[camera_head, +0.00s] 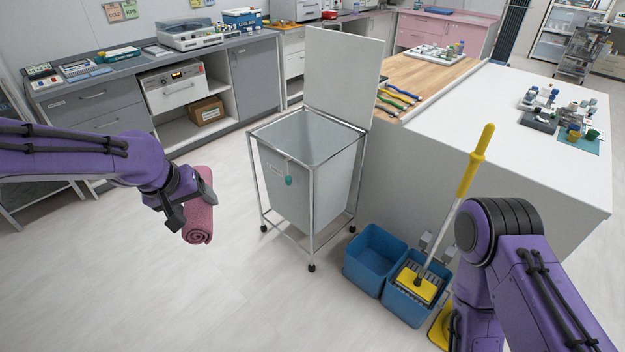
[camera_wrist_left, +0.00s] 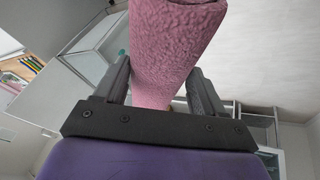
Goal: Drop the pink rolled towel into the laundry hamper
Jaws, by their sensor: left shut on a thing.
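The pink rolled towel (camera_head: 199,222) is held in my left gripper (camera_head: 190,208), above the floor to the left of the hamper. In the left wrist view the towel (camera_wrist_left: 172,50) sits between the two fingers of the left gripper (camera_wrist_left: 162,88). The laundry hamper (camera_head: 312,185) is a grey-white bin in a metal frame on wheels. Its lid (camera_head: 343,75) stands raised at the back, and its top is open. The towel and hamper are apart. My right arm shows at the lower right, but its gripper is out of view.
Blue mop buckets (camera_head: 372,258) with a yellow-handled mop (camera_head: 470,165) stand right of the hamper. A white-topped island (camera_head: 500,120) stands behind them. Grey cabinets (camera_head: 258,80) line the back left. The floor between my left gripper and the hamper is clear.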

